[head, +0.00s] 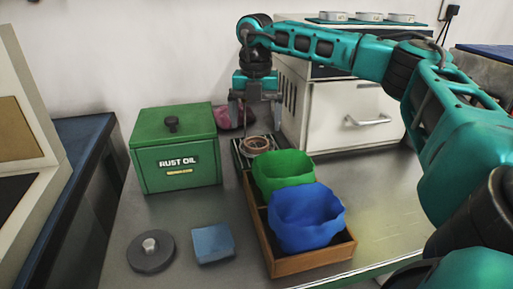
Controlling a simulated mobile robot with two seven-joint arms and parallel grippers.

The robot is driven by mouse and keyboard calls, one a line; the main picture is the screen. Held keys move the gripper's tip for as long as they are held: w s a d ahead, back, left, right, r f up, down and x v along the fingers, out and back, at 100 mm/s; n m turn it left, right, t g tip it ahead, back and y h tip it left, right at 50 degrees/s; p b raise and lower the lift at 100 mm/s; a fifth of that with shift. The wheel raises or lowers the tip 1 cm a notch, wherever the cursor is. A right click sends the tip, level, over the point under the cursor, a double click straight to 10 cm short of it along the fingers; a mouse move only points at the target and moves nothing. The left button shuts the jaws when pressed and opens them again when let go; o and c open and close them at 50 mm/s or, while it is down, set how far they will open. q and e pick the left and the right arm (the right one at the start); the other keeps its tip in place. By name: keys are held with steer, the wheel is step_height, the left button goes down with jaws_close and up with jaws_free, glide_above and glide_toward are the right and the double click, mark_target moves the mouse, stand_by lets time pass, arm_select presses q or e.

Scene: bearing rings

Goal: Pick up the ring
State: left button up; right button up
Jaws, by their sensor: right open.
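A brownish ring (257,144) lies at the back of the bench, behind the green bag, on a dark rack-like holder (240,155). My right gripper (257,123) points down just above the ring, with its fingers apart and nothing seen between them. I cannot tell whether the fingertips touch the ring. My left gripper is not in view.
A wooden tray (306,263) holds a green bag (282,168) and a blue bag (305,220) in front of the ring. A green rust oil box (178,165) stands left. A white oven-like box (345,120) stands right. A grey disc (150,258) and blue block (212,243) lie in front.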

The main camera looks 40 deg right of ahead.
mark_target(257, 142)
steer(key=shift+s+f+b, duration=0.15)
steer(key=shift+f+b, duration=0.65)
steer(key=shift+f, duration=1.75)
steer(key=shift+c, duration=0.3)
